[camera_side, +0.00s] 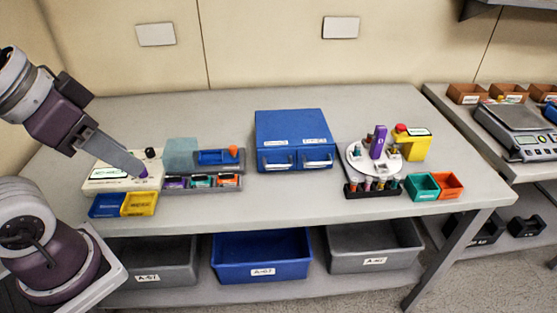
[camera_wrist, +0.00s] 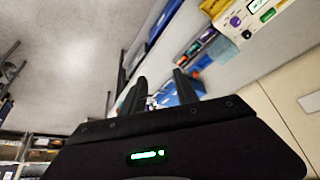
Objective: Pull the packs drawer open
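A blue cabinet (camera_side: 291,128) stands at the middle of the table. Its front has two drawers side by side, a left drawer (camera_side: 278,161) and a right drawer (camera_side: 316,158), each with a pale handle and a small label I cannot read. Both look closed. My gripper (camera_side: 140,171) is well to the left of the cabinet, just in front of or above the white pump; I cannot tell whether it touches it. In the wrist view my gripper (camera_wrist: 160,77) has its two dark fingers apart with nothing held. A blue shape, probably the cabinet, shows beyond them.
The white pump (camera_side: 107,177) has blue and yellow bins before it. A grey rack (camera_side: 225,186) holds coloured packs between pump and cabinet. A round white carousel (camera_side: 361,166) and a yellow box (camera_side: 413,147) stand right. The tabletop directly before the cabinet is clear.

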